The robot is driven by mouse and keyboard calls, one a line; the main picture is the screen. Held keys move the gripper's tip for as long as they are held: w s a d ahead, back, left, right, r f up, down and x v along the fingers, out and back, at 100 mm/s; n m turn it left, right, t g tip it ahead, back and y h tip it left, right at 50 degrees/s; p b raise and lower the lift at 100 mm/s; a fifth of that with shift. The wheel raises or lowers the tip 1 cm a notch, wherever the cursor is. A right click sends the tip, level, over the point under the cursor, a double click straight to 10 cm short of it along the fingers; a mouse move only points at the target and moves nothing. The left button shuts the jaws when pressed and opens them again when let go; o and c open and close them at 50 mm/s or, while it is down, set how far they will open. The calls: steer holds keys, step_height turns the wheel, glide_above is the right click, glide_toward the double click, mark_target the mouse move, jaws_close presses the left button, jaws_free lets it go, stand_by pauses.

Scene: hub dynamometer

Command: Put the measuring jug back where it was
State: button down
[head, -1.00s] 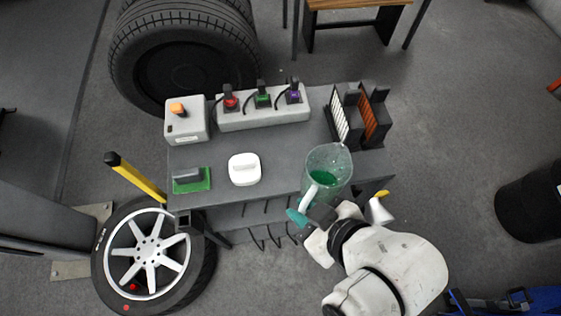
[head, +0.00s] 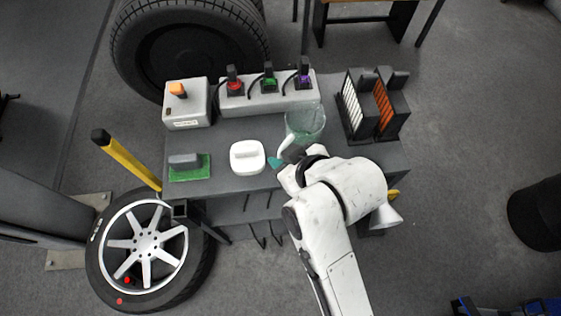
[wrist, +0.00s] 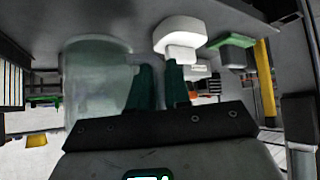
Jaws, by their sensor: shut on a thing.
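The measuring jug (head: 304,120) is clear, with green liquid seen in it earlier. It is over the back middle of the grey bench (head: 228,186), in front of the socket box. My gripper (head: 278,161) is shut on the jug's handle, at the jug's near left side. In the wrist view the jug (wrist: 95,72) stands upright left of the teal fingers (wrist: 162,88).
A white lidded item (head: 247,157) lies left of my gripper, with a green-based block (head: 188,167) beyond it. A box with an orange button (head: 186,103) and the socket box with plugs (head: 268,97) line the back. Slotted racks (head: 372,104) stand right. A funnel (head: 385,216) hangs at the front.

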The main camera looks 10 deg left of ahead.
steer(key=shift+w+a+f, duration=0.2)
steer(key=shift+w+f, duration=0.15)
steer(key=shift+f, duration=0.1)
steer(key=shift+w+f, duration=0.15)
steer(key=shift+f, duration=1.55)
steer(key=c, duration=1.1)
jaws_free()
steer(key=shift+r, duration=0.1)
steer(key=v, duration=1.2)
steer(key=s+d+f+m+g+h, duration=0.1)
steer(key=s+d+f+m+h, duration=0.1)
steer(key=s+d+f, duration=0.3)
steer(key=s+d+f+m+g+h, duration=0.2)
steer(key=s+d+f+m, duration=0.3)
steer(key=d, duration=0.7)
steer(key=s+d+f+m+g+h, duration=0.2)
steer(key=s+d+f, duration=0.3)
steer(key=d, duration=0.3)
steer(key=shift+s+d+m+h, duration=0.1)
steer(key=shift+d+m+h, duration=0.1)
steer(key=shift+m+h, duration=0.45)
